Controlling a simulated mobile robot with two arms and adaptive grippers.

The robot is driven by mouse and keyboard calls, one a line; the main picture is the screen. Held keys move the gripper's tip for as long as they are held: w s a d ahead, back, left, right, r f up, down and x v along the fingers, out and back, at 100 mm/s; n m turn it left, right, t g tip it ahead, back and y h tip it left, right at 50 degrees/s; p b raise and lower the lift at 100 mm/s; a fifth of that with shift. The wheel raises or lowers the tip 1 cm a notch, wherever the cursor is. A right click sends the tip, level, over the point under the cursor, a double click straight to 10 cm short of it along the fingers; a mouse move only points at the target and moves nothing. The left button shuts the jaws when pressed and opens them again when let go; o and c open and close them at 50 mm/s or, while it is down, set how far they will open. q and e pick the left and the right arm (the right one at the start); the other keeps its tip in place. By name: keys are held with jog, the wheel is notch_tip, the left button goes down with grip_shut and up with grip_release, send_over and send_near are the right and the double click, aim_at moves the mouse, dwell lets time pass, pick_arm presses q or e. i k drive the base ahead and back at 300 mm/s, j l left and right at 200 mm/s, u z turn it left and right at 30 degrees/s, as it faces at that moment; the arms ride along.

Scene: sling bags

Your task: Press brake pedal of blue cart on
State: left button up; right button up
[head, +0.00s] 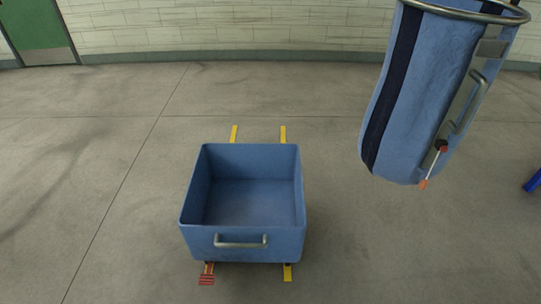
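The blue cart (206,236) is an open, empty tub standing on the floor near the middle of the head view. A grey metal handle (241,245) is on its near side. A small red ribbed piece, which looks like the brake pedal (206,280), sticks out low at the near left corner. Whether it is up or pressed cannot be told. Neither of my grippers is in view.
A blue sling bag (410,90) with a dark stripe hangs from a metal ring at upper right. Yellow floor strips (283,134) show beyond the cart. A blue object (534,181) is at the right edge. The floor around the cart is clear.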

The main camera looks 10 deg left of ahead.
aim_at(207, 279)
jog(key=u, duration=1.25)
